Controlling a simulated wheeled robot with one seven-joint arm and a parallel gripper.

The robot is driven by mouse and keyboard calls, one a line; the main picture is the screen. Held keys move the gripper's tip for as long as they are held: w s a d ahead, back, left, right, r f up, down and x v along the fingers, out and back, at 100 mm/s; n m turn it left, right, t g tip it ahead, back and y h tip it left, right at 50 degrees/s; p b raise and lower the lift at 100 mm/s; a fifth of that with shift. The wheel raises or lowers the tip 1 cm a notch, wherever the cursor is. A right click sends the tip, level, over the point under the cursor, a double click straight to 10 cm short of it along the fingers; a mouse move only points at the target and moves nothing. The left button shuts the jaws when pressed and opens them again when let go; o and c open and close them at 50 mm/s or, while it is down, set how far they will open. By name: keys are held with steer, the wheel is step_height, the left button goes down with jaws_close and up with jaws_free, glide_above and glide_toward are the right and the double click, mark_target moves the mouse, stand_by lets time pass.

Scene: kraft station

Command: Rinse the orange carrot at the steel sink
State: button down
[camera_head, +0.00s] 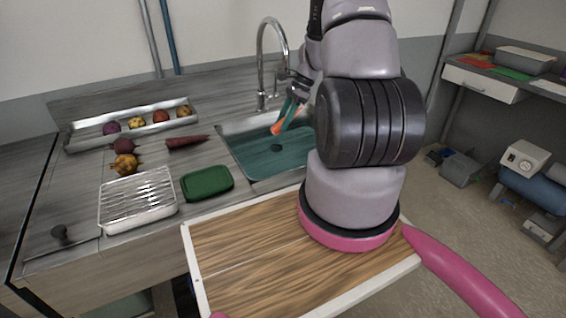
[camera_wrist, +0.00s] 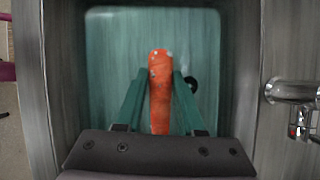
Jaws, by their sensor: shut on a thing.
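The orange carrot (camera_wrist: 160,88) is held between the two green fingers of my gripper (camera_wrist: 159,90) in the wrist view, with small pale spots on its surface. In the head view the carrot (camera_head: 277,128) shows as a small orange piece at the tip of my gripper (camera_head: 284,118), tilted downward. The steel sink (camera_head: 240,165) has a teal-looking basin, and the carrot is above it. The sink wall (camera_wrist: 55,90) and a dark drain (camera_wrist: 191,83) show in the wrist view. The tap (camera_head: 262,60) arches behind the basin; its base (camera_wrist: 292,91) is at the right in the wrist view. No water stream is visible.
Left of the sink lie a dark red carrot (camera_head: 186,141), a beet (camera_head: 123,144), a yellow vegetable (camera_head: 125,165), a wire rack tray (camera_head: 138,199) and a green sponge-like block (camera_head: 207,182). A long tray (camera_head: 75,145) holds several round vegetables. A wooden board (camera_head: 240,250) is in front.

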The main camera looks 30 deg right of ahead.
steer(key=shift+r, duration=1.85)
steer(key=shift+r, duration=0.1)
stand_by(0.7)
steer(key=shift+r, duration=1.9)
steer(key=shift+d, duration=0.1)
